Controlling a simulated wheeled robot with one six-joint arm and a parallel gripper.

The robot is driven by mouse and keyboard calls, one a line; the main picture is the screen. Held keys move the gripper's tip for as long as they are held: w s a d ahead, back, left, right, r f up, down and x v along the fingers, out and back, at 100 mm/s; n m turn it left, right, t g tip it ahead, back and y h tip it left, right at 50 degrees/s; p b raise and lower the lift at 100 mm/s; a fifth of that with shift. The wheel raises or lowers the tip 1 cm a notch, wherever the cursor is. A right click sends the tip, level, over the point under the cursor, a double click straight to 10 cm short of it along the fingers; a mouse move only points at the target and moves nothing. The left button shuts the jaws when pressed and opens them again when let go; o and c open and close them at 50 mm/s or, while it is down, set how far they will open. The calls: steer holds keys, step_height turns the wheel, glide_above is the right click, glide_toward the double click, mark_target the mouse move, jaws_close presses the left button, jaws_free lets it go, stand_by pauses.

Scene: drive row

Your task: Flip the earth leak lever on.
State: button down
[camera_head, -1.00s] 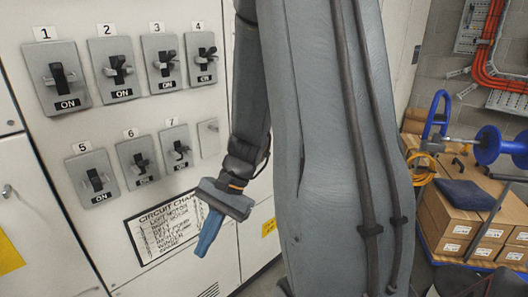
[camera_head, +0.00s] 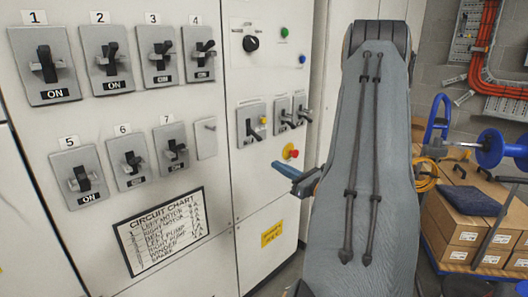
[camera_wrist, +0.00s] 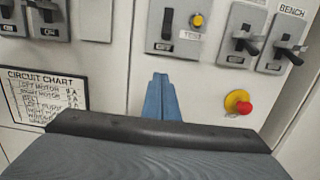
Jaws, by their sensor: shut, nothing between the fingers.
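A grey switch plate with a yellow button stands on the right-hand panel (camera_head: 251,124); it is probably the earth leak switch, but its label is too small to read. Its black lever shows in the wrist view (camera_wrist: 167,24), above my fingertips, and I cannot tell its position surely. My gripper (camera_wrist: 160,77) is shut and empty, its blue fingers pointing at the panel below that plate and apart from the lever. In the head view my gripper (camera_head: 284,170) is low, left of my arm.
Two more lever switches (camera_head: 284,113) stand right of the plate. A red stop button on a yellow base (camera_wrist: 238,102) sits below, close to my fingers' right. Numbered breakers (camera_head: 47,65) and a circuit chart (camera_head: 160,230) are on the left. Boxes (camera_head: 455,232) stand at the right.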

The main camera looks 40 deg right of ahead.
mark_target(254, 134)
steer(key=shift+d, duration=0.25)
steer(key=w+r+p, duration=0.4)
steer(key=w, duration=0.4)
steer(key=shift+a+r, duration=0.35)
steer(key=shift+a, duration=0.05)
steer(key=shift+r, duration=0.1)
stand_by(0.4)
